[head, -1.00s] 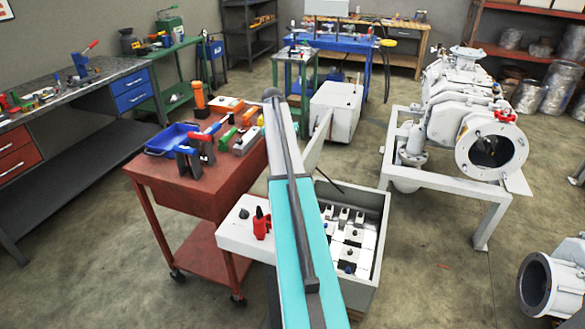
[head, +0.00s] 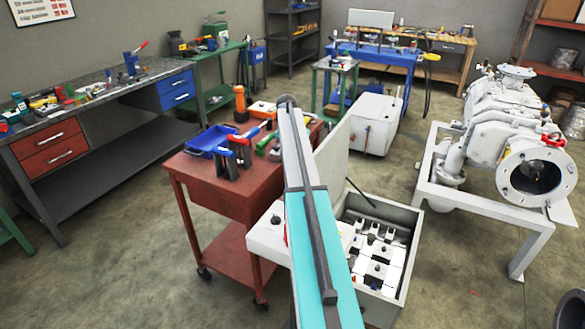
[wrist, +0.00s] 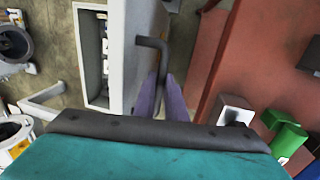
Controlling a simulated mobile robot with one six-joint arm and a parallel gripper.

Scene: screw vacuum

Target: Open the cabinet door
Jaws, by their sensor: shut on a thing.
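The cabinet (head: 413,245) is a grey box, open on one side, with several white and dark parts inside. Its pale door (head: 334,150) stands swung out from the opening, partly hidden behind my arm in the head view. In the wrist view the door (wrist: 120,40) shows nearly edge-on, beside the cabinet's open interior. A dark bent handle (wrist: 150,42) sticks out from the door. My gripper (wrist: 160,95) has its purple fingers closed around the handle's shaft. The fingers are hidden in the head view.
A red cart (head: 215,196) with a blue tray (head: 208,141) and tools stands close left of my arm; it is close right of the gripper in the wrist view (wrist: 250,60). A white pump on a frame (head: 455,205) stands right of the cabinet. Floor between cabinet and pump is clear.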

